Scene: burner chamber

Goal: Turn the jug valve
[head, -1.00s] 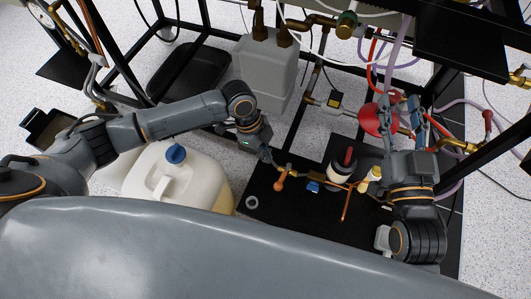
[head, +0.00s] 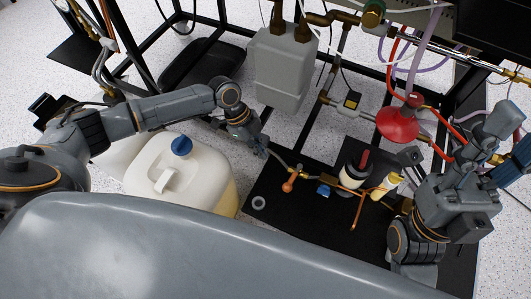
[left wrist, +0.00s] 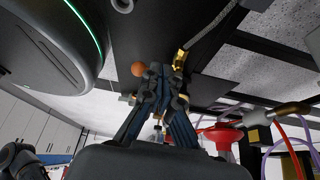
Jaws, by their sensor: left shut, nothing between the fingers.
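An orange-handled valve (head: 291,182), which I take to be the jug valve, is on the thin copper line over the black mat. My left gripper (head: 263,151) is shut and empty, up and left of the handle and apart from it in the head view. In the left wrist view the shut fingers (left wrist: 166,82) are close beside the orange knob (left wrist: 138,69) and a brass fitting (left wrist: 180,60); contact cannot be told. The white jug (head: 165,170) with a blue cap stands left of the mat. My right gripper (head: 462,142) looks open and empty at the right.
A red round part (head: 397,125) hangs on the pipework left of my right gripper. A bottle (head: 353,172) stands on the black mat (head: 300,218). A grey canister (head: 283,68) and black frame bars are behind. A small ring (head: 258,203) lies on the mat.

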